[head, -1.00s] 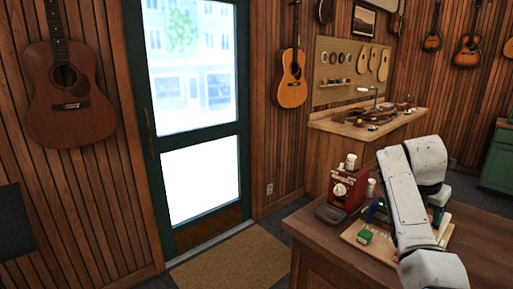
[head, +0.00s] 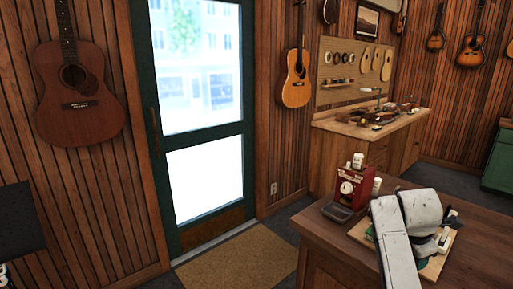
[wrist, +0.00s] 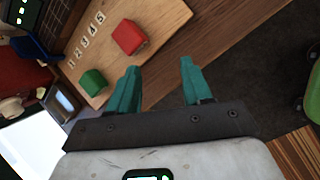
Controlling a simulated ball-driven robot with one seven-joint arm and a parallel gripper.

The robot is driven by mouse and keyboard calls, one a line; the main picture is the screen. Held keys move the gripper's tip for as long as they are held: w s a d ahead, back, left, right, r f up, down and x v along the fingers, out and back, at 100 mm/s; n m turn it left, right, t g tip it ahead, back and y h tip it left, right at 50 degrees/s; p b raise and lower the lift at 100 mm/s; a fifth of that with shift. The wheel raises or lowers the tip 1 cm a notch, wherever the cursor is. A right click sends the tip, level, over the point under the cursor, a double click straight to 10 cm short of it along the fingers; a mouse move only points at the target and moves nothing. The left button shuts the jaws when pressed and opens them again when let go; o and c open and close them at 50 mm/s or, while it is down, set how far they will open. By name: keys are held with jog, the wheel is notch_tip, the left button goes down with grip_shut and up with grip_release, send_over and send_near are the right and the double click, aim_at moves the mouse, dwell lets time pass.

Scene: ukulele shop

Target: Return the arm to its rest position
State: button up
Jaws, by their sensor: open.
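My gripper (wrist: 158,85) shows in the wrist view with its two teal fingers apart and nothing between them. It hangs over the edge region of the wooden counter (wrist: 185,65). In the head view my white arm reaches over the right part of the counter (head: 320,235), and the gripper's fingers are hidden or too small to make out there. A numbered wooden board (wrist: 160,12) lies on the counter, bearing a red block (wrist: 128,37) and a green block (wrist: 93,81). Both blocks are apart from the fingers.
A red machine (head: 351,187) with a white container (head: 358,160) on top stands on the counter, left of my arm. A workbench (head: 365,130) is behind. A glazed door (head: 203,120) and doormat (head: 235,258) are at left. Floor shows beyond the counter's edge.

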jog(key=s+a+f+m+t+y, duration=0.1)
jog(key=s+a+f+m, duration=0.4)
jog(key=s+f, duration=0.15)
jog(key=s+a+f+m+y, duration=0.1)
jog(key=s+a+f+m, duration=0.3)
jog(key=s+f, duration=0.3)
jog(key=s+a+r+m+t+y, duration=0.1)
jog(key=s+a+m, duration=0.35)
jog(key=s, duration=0.55)
jog(key=s+a+m+y, duration=0.1)
jog(key=s+a+m, duration=0.35)
jog(key=s, duration=0.45)
jog(key=s+d+f+m+g, duration=0.1)
jog(key=s+f+g, duration=0.3)
jog(key=s, duration=0.6)
notch_tip(320, 180, down, 2)
jog(key=shift+s+d+f, duration=0.1)
jog(key=shift+s+d, duration=0.1)
jog(key=shift+d, duration=0.15)
